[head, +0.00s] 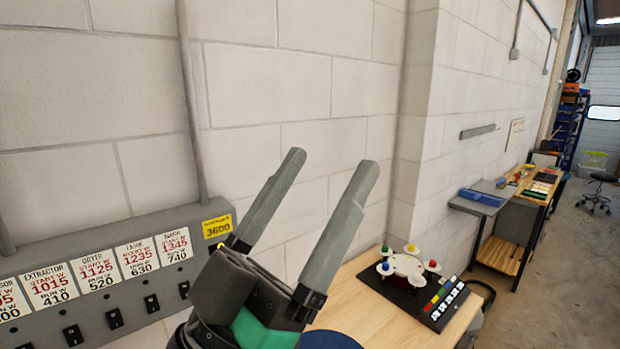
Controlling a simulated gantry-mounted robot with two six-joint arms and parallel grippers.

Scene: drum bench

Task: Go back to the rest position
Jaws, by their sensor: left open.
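My left gripper (325,174) is in the head view, near the middle, with its two grey fingers pointing up and spread apart. It is open, and nothing is between the fingers. It is raised in front of the white block wall. My right gripper is out of view. No held object shows.
A grey panel (95,255) with labelled cards and switches is on the wall at left. A wooden bench (365,318) at lower right carries a white round device (405,266) with coloured knobs and a dark button box (444,303). Another bench (535,190) stands farther back.

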